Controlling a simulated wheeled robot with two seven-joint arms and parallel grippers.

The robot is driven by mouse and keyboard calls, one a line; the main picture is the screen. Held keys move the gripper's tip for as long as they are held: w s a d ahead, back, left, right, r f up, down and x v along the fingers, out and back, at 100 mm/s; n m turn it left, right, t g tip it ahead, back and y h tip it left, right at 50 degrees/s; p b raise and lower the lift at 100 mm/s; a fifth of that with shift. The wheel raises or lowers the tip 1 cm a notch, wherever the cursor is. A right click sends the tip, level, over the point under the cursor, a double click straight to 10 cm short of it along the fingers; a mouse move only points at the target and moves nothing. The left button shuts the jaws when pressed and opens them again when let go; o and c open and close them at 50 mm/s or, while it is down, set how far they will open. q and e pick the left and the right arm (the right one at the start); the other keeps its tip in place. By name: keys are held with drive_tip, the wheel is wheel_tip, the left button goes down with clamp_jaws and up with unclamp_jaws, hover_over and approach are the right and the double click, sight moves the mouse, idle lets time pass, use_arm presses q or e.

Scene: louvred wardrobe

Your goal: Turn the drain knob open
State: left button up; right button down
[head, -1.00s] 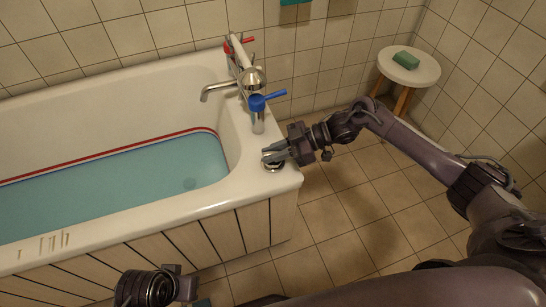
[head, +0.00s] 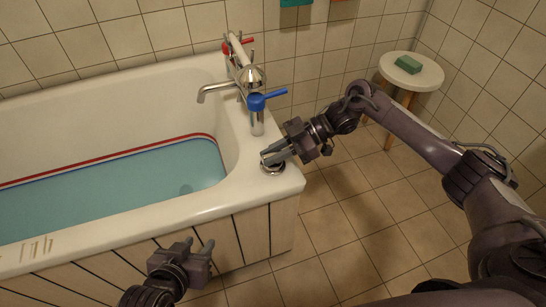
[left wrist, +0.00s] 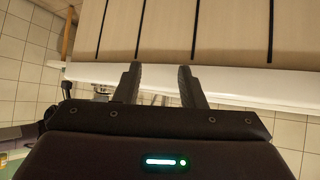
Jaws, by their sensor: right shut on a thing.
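The drain knob (head: 272,167) is a small round metal knob on the white rim at the tub's near right corner. My right gripper (head: 271,155) reaches in from the right, and its fingers are shut on the knob, hiding part of it. The bathtub (head: 245,183) holds blue-green water (head: 110,190), with a dark round drain spot dimly visible under the surface. My left gripper (head: 199,245) is low in front of the tub's panelled side, open and empty. Its two spread fingers (left wrist: 158,80) also show in the left wrist view.
A chrome mixer tap (head: 250,78) with a blue lever (head: 266,100) and a red lever stands on the rim behind the knob. A round stool (head: 411,75) with a green sponge (head: 408,64) stands at the back right. The tiled floor (head: 350,220) is clear.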

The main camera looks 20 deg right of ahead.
drive_tip(key=shift+n+g+b, duration=0.3)
drive_tip(key=shift+g+b, duration=0.1)
drive_tip(key=shift+b, duration=0.05)
use_arm(q)
drive_tip(key=w+d+r+t+h, duration=0.1)
drive_tip(key=w+r+t, duration=0.4)
drive_tip(key=r, duration=0.4)
drive_tip(key=shift+w+r+h, duration=0.15)
drive_tip(key=shift+r+h, duration=0.15)
drive_tip(key=shift+r, duration=0.1)
use_arm(e)
drive_tip(key=c, duration=1.4)
unclamp_jaws()
drive_tip(key=shift+a, duration=0.1)
drive_tip(key=shift+o, duration=0.2)
